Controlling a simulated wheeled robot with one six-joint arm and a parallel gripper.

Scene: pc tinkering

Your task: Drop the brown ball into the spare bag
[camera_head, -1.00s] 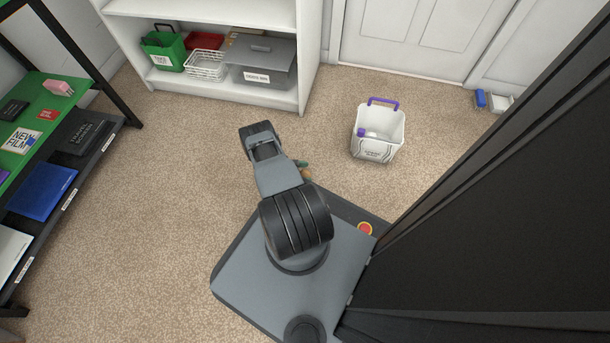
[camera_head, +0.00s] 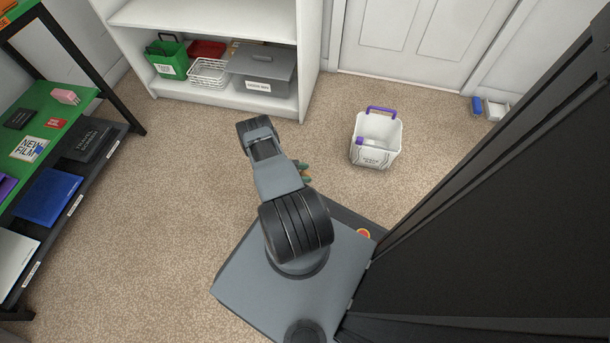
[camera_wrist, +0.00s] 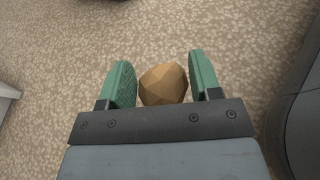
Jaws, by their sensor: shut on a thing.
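The brown ball (camera_wrist: 163,84) is faceted and sits between the two green fingers of my gripper (camera_wrist: 160,84) in the wrist view. The gripper is shut on it, above the carpet. In the head view my gripper (camera_head: 304,172) is partly hidden behind my arm, and only a little brown shows there. A white open-topped bag (camera_head: 366,159) with a purple handle stands upright on the carpet, right of and beyond the gripper. A purple-and-white item (camera_head: 368,141) lies inside it. Its front label is too small to read surely.
A white shelf unit (camera_head: 200,14) at the back holds a green bag (camera_head: 168,58), a white basket (camera_head: 209,71) and a grey box (camera_head: 262,70). A black rack (camera_head: 118,87) stands at left. A dark tall surface (camera_head: 500,220) fills the right. Carpet between gripper and white bag is clear.

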